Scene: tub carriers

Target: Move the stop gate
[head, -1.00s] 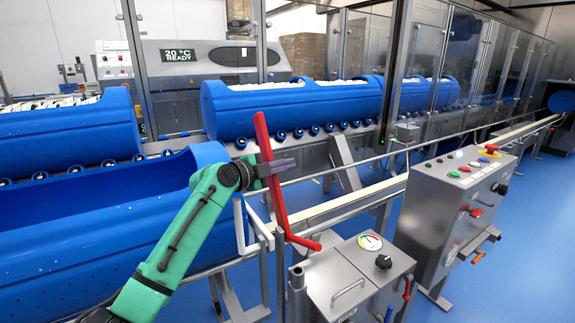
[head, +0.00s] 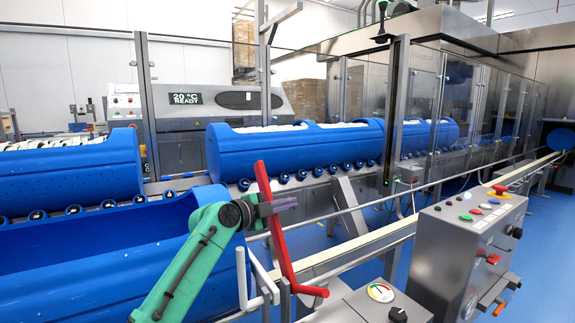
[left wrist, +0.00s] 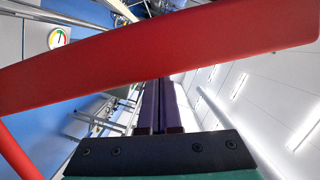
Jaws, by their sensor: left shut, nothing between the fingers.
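The stop gate, a long red bar (head: 281,244), stands tilted at the end of the near blue trough, with a short foot bent to the right at its bottom. My left gripper (head: 288,205), on a green arm, is shut and empty. Its purple fingers cross the bar's upper part in the head view and point right. In the left wrist view the red bar (left wrist: 170,58) spans the picture close to the camera and hides the ends of the shut fingers (left wrist: 163,88). I cannot tell whether they touch. My right gripper is not in view.
White bent rails (head: 258,272) stand right beside the gate's lower part. A grey control box (head: 455,245) with buttons and a gauge cabinet (head: 360,303) stand to the right. Blue tubs (head: 290,150) sit on rollers behind, in front of glass panels.

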